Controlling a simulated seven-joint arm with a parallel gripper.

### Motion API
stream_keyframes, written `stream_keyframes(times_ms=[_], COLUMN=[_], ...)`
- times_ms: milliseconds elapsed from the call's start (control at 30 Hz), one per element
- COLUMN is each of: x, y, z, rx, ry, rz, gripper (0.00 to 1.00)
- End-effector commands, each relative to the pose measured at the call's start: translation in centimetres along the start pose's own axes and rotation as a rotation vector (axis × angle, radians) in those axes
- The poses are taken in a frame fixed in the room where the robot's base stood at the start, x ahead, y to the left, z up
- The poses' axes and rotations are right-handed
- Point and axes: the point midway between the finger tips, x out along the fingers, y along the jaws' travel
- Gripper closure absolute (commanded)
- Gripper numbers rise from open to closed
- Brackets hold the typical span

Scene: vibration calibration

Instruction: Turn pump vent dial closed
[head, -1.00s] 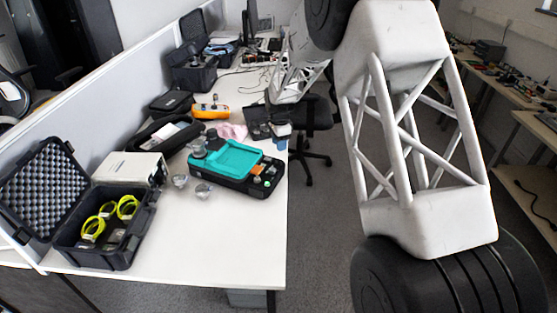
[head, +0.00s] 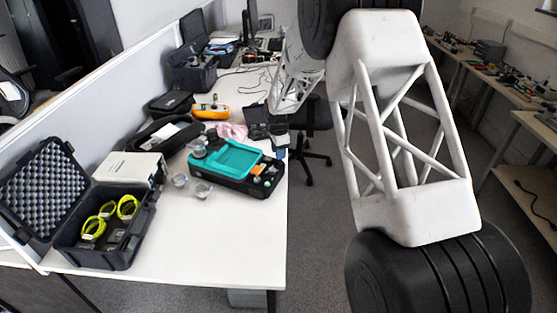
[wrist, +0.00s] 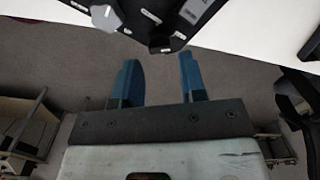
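A teal and black device (head: 235,160), likely the pump, lies on the white table near its right edge. Its right end carries small controls and an orange part; I cannot tell which is the vent dial. My gripper (wrist: 160,78) has two blue fingers, spread apart with nothing between them. In the head view it is small and partly hidden, just off the table's right edge beyond the device. A dark object (wrist: 150,22) with white marks and a grey faceted part is ahead of the fingertips in the wrist view, apart from them.
An open black case (head: 105,255) with yellow-green rings and a white box (head: 130,168) stand at the left. Small clear cups (head: 203,190) sit beside the device. A yellow meter (head: 210,111) and black cases lie behind. The table front (head: 215,250) is clear.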

Motion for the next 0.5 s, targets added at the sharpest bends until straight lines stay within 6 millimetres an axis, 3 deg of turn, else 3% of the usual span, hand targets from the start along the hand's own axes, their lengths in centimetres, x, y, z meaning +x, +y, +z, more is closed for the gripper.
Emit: stream_keyframes(times_ms=[233,500], x=[2.9,4.0], y=[0.0,0.0], z=[0.0,0.0], rx=[0.000,0.000], ry=[0.000,0.000], rz=[0.001,0.000], gripper=[0.62,0.62])
